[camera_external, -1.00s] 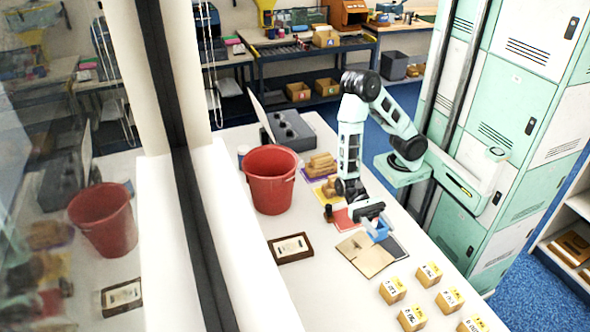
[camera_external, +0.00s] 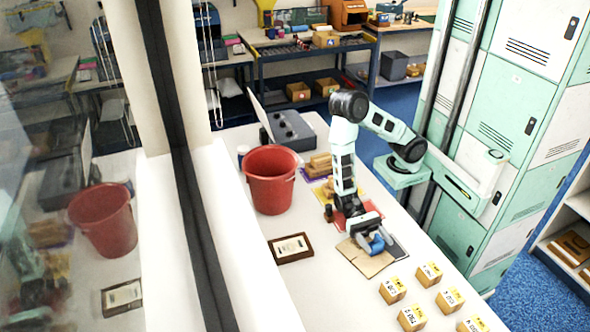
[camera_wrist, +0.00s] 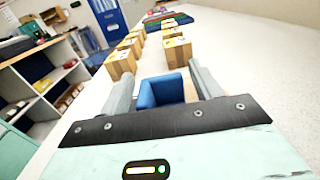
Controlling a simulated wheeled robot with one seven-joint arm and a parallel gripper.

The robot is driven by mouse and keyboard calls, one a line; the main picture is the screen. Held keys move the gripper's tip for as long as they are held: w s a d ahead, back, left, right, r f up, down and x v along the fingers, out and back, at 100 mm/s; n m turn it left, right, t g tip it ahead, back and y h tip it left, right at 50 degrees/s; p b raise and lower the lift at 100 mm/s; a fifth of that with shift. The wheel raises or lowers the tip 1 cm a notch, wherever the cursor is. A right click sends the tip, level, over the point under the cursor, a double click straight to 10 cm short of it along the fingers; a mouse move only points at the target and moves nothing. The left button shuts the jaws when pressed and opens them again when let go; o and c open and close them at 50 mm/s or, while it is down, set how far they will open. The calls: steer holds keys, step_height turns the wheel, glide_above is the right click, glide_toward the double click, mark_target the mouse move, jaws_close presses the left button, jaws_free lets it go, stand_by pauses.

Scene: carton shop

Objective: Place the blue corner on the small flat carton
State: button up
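The blue corner (camera_external: 376,243) is at my gripper's tip, over the right part of the small flat carton. In the wrist view the blue corner (camera_wrist: 165,90) sits between my two fingers. My gripper (camera_external: 371,236) points down and is shut on it. The small flat carton (camera_external: 362,262) is a brown sheet lying flat on the white table, partly hidden by my gripper. The corner is low, at or just above the carton; I cannot tell whether it touches.
Several small labelled cartons (camera_external: 429,273) stand in front to the right. A red bucket (camera_external: 270,182) and a framed card (camera_external: 291,248) are to the left. A dark flat sheet (camera_external: 397,246) lies at the carton's right edge. The table's front left is clear.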

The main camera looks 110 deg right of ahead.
mark_target(370, 242)
steer(key=shift+r, duration=0.25)
steer(key=d, duration=0.3)
steer(key=shift+d+r, duration=0.15)
steer(key=shift+r, duration=0.15)
step_height(370, 242, up, 6)
steer(key=shift+r+p, duration=0.15)
steer(key=shift+p, duration=0.3)
